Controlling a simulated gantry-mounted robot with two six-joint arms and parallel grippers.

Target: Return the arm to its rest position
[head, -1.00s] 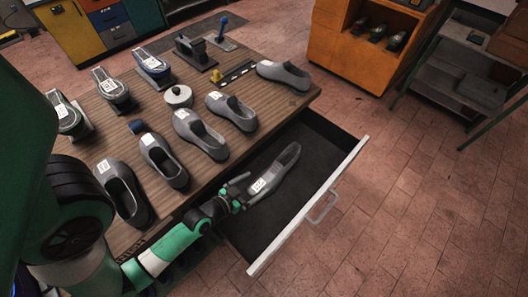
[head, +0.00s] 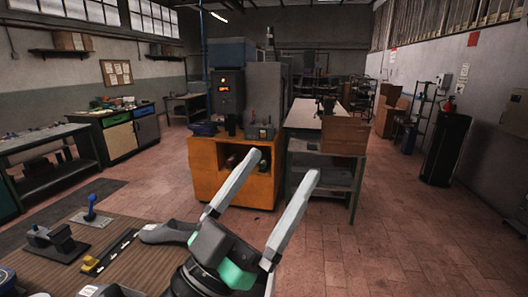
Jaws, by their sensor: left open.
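My left gripper (head: 281,163) is raised close in front of the head camera, above the workbench. Its two long pale fingers are spread wide with nothing between them. It hides part of the orange cabinet and the bench behind it. A grey shoe (head: 165,232) lies at the far edge of the wooden workbench (head: 135,275), partly behind the gripper. The drawer and most of the shoes are out of view. My right gripper is not in view.
A black tool with a blue-handled lever (head: 90,208) and a dark clamp-like device (head: 52,243) stand on the bench. An orange cabinet (head: 205,165) and a grey table (head: 345,180) stand beyond. The brick floor (head: 430,240) at right is clear.

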